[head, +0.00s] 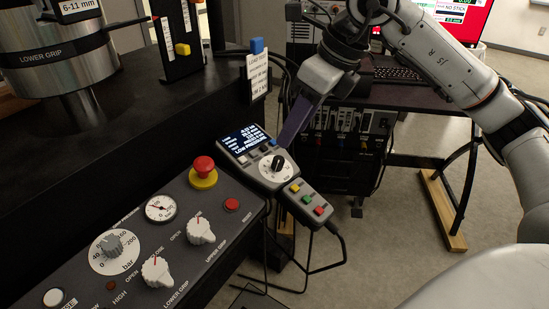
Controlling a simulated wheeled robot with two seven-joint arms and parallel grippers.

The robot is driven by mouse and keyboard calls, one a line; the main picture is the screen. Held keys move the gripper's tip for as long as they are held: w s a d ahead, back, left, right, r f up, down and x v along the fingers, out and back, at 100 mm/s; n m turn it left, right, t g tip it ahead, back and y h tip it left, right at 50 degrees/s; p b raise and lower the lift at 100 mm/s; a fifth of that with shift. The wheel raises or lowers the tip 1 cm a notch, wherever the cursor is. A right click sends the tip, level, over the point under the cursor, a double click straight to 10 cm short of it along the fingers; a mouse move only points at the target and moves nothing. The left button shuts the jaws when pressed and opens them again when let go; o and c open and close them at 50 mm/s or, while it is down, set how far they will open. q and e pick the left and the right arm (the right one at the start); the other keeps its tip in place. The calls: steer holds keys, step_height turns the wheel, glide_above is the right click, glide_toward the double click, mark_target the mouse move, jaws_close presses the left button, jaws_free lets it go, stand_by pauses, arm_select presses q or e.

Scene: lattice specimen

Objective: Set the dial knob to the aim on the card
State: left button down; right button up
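A black dial knob (278,162) sits on a white round scale on the handheld control box (262,176). A grey dial knob (113,245) with a scale marked in bar is on the sloped black panel at lower left. A white card (257,76) with printed lines stands behind the control box; its text is too small to read fully. My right gripper (291,138) reaches down from the upper right, its dark fingers just above and behind the black knob. I cannot tell whether it touches the knob or how far the fingers are apart. My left gripper is not in view.
The sloped panel (225,222) carries a red emergency button (203,168), a gauge (160,208) and two white grip knobs (200,231). The control box has a lit screen (245,139) and coloured buttons. A cable hangs from its lower end. Open floor lies to the right.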

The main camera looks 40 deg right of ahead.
mark_target(279, 159)
steer(key=x, duration=0.3)
steer(key=b+x, duration=0.1)
steer(key=x, duration=0.2)
steer(key=d+x, duration=0.1)
steer(key=x, duration=0.2)
steer(key=shift+w+f, duration=0.25)
steer(key=shift+f, duration=0.2)
steer(key=shift+c, duration=0.5)
jaws_close()
steer(key=shift+a+m, duration=0.1)
steer(key=shift+m, duration=0.3)
steer(key=m, duration=0.3)
steer(key=shift+m+h, duration=0.3)
steer(key=shift+h, duration=0.1)
steer(key=shift+m+h, duration=0.3)
steer(key=shift+m, duration=1.5)
